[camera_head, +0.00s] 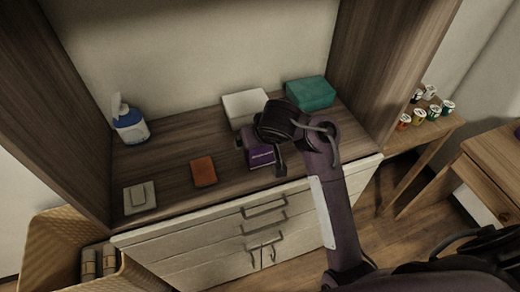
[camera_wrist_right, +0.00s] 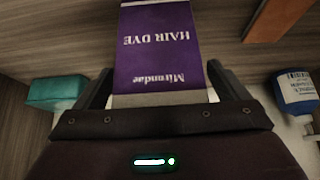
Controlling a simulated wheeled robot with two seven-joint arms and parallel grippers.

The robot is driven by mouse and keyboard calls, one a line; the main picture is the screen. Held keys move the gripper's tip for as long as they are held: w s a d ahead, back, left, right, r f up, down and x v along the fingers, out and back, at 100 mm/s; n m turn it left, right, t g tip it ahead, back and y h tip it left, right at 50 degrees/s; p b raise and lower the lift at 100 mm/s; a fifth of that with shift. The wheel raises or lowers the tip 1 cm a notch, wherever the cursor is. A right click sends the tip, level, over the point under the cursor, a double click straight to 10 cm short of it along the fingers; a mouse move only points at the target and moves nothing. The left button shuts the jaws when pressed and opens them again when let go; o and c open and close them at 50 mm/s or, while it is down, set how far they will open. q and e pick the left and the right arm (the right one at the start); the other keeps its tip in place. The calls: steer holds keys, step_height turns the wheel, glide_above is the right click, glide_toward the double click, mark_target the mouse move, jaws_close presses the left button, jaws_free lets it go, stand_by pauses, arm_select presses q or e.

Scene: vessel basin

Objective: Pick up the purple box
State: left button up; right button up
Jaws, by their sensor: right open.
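The purple box (camera_head: 262,157), a hair dye box with white print, sits on the wooden counter near its front edge. In the right wrist view the purple box (camera_wrist_right: 160,48) lies between the two fingers. My right gripper (camera_head: 262,150) is over the box in the head view and partly hides it. In the right wrist view my right gripper (camera_wrist_right: 161,88) is open, with one finger on each side of the box. Whether either finger touches the box I cannot tell. My left gripper is not in view.
A white box (camera_head: 245,104) and a teal box (camera_head: 311,93) stand behind. An orange-brown item (camera_head: 203,171), a white switch-like plate (camera_head: 139,197) and a blue-white bottle (camera_head: 130,125) are to the left. Drawer handles (camera_head: 264,207) project below. Side panels wall the counter.

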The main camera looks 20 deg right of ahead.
steer(key=c, duration=1.2)
steer(key=shift+o, duration=0.2)
steer(key=shift+r, duration=0.15)
